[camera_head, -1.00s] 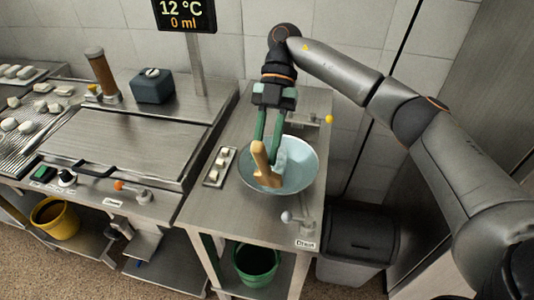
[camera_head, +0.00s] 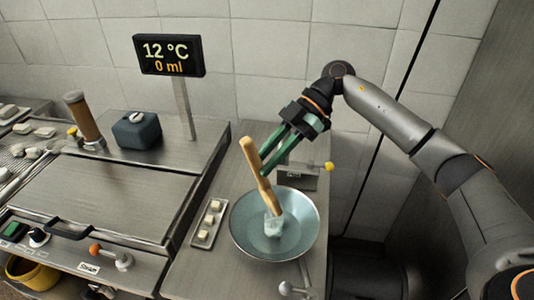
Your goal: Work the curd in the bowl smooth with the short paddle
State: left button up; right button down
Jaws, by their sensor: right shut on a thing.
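The wide shallow bowl (camera_head: 245,245) stands on the steel side table and looks pale blue-grey inside. The short wooden paddle (camera_head: 251,153) leans up and to the left, its lower end down in the bowl. A small whitish lump, seemingly the curd (camera_head: 273,226), sits in the bowl at the paddle's low end; how smooth it is, I cannot tell. My right gripper (camera_head: 267,169) reaches in from the upper right with green fingers shut on the paddle's middle, above the bowl's far rim. My left gripper is not in view.
A small tray (camera_head: 202,238) with several white pieces lies left of the bowl. A display (camera_head: 170,56) reading 12 °C and 0 ml stands on a post behind. A lidded steel vat (camera_head: 95,190) is at left, with a dark blue box (camera_head: 137,130) behind it.

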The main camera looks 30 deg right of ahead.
notch_tip(320, 180, down, 4)
jog(key=shift+r+b, duration=0.1)
jog(key=shift+b, duration=1.05)
jog(key=shift+f+b, duration=0.5)
jog(key=shift+b, duration=0.2)
jog(key=shift+f, duration=0.2)
jog(key=shift+w+r+p, duration=0.1)
jog(key=shift+w+p, duration=0.15)
jog(key=shift+p, duration=0.15)
jog(key=shift+w+p, duration=0.3)
jog(key=shift+w, duration=0.05)
jog(key=shift+s, duration=0.2)
